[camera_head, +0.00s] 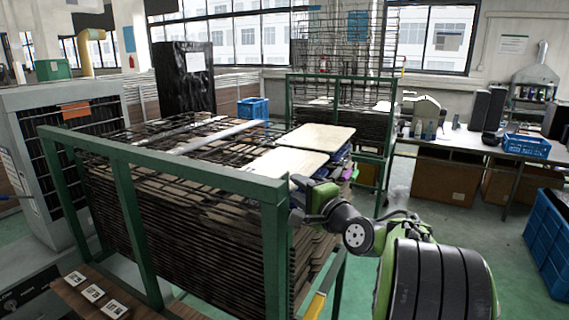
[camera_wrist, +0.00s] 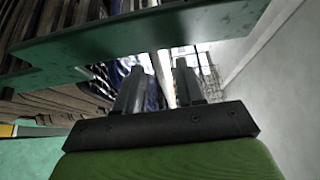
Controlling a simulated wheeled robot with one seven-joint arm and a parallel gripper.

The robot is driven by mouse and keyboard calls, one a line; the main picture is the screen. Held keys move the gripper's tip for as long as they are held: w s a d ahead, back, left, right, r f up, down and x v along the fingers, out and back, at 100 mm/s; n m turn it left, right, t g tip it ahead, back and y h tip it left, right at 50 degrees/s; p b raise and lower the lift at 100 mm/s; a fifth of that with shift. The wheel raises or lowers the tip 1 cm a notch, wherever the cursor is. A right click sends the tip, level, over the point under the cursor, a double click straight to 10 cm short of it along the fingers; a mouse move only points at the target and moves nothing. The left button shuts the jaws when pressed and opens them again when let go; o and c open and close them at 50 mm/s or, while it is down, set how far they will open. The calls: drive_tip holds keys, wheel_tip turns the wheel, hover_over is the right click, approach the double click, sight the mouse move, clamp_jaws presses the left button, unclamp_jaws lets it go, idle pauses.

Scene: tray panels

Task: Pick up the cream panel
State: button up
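Two flat cream panels lie on top of the rack in the head view. One cream panel (camera_head: 316,137) is at the back right, and another (camera_head: 287,163) is in front of it, its edges partly behind the green frame. My gripper (camera_wrist: 160,72) shows two dark fingers standing apart in the wrist view. A thin pale strip and dark blue material show in the gap beyond them; I cannot tell whether the strip is a panel edge. In the head view my gripper (camera_head: 299,184) is beside the rack's right corner post, below the panels' level, its fingertips mostly hidden.
The green rack frame (camera_head: 200,170) has a bar and post close to my gripper; a green bar (camera_wrist: 140,32) crosses the wrist view's top. Blue and purple panels (camera_head: 342,164) lie beneath the cream ones. A bench (camera_head: 458,138) stands right, with blue crates (camera_head: 550,245) before it.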

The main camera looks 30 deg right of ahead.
drive_tip(key=shift+s, duration=0.2)
drive_tip(key=shift+c, duration=1)
clamp_jaws()
